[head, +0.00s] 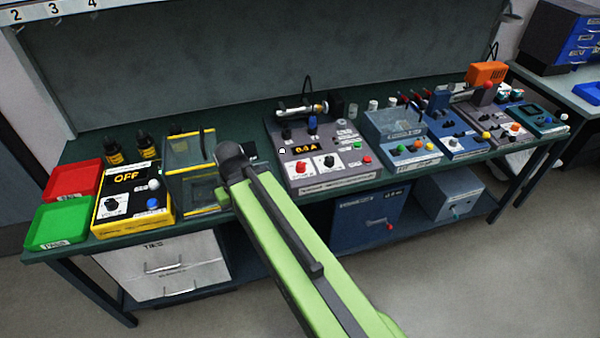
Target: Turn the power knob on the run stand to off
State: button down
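A grey bench unit (345,183) with an amber display reading about 0.0 A stands mid-bench in the head view; it looks like the run stand, but its label is too small to read. Its front has a red knob (302,167) and a black knob (329,161) on white plates, plus red and green buttons. I cannot tell which knob is power, or its setting. A metal tube (302,108) lies across its top. My gripper (232,158) is at the dark end of my green arm, left of this unit and in front of a clear box. Its fingers are not distinguishable.
A yellow-black box (132,220) showing OFF, a red tray (72,182) and a green tray (58,222) are at left. A clear-sided box (190,152) stands behind my arm. Blue-grey units (403,158) crowd the right.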

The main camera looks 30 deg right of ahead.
aim_at(300, 168)
jog(key=u, duration=0.05)
jog(key=k, duration=1.3)
jog(key=z, duration=0.45)
jog(key=i, duration=1.25)
jog(key=z, duration=0.05)
